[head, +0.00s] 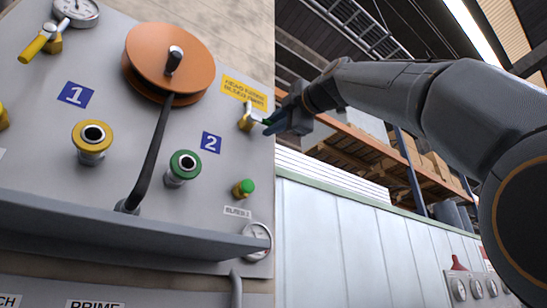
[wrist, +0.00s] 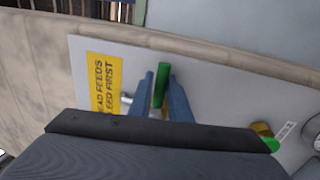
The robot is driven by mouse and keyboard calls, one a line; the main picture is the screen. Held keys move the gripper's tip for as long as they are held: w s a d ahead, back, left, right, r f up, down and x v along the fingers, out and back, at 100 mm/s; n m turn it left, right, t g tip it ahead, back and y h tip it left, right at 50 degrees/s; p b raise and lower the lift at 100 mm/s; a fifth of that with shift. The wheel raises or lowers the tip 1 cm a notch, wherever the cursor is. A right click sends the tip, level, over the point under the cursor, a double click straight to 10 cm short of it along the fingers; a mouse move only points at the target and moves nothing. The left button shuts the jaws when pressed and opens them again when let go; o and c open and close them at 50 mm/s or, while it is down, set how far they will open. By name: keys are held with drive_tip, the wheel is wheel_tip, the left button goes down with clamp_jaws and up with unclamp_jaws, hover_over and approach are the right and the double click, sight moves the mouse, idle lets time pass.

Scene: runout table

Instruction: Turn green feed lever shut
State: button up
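The green feed lever (wrist: 161,84) stands up from the grey panel in the wrist view, beside a yellow warning label. My gripper (wrist: 160,78) has its two blue fingers on either side of the lever, whose end shows past the fingertips. The fingers are close to the lever; whether they press on it is unclear. In the head view my gripper (head: 273,122) is at the panel's right edge by the brass valve (head: 247,117), and hides most of the lever there. The panel's number 2 plate (head: 211,143) and green-ringed port (head: 182,168) are lower left of the gripper.
An orange reel (head: 190,55) with a black hose sticks out from the panel. A yellow-ringed port (head: 92,140), a yellow lever (head: 38,40), a green-capped bleed fitting (head: 244,187) and gauges (head: 257,240) are also on it. A ledge (head: 120,235) runs along the front.

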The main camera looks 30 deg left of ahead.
drive_tip(key=shift+o, duration=1.4)
drive_tip(key=b+v, duration=0.5)
drive_tip(key=v, duration=0.2)
drive_tip(key=shift+s+d+f, duration=0.15)
drive_tip(key=shift+s+d, duration=0.05)
drive_tip(key=shift+d, duration=0.15)
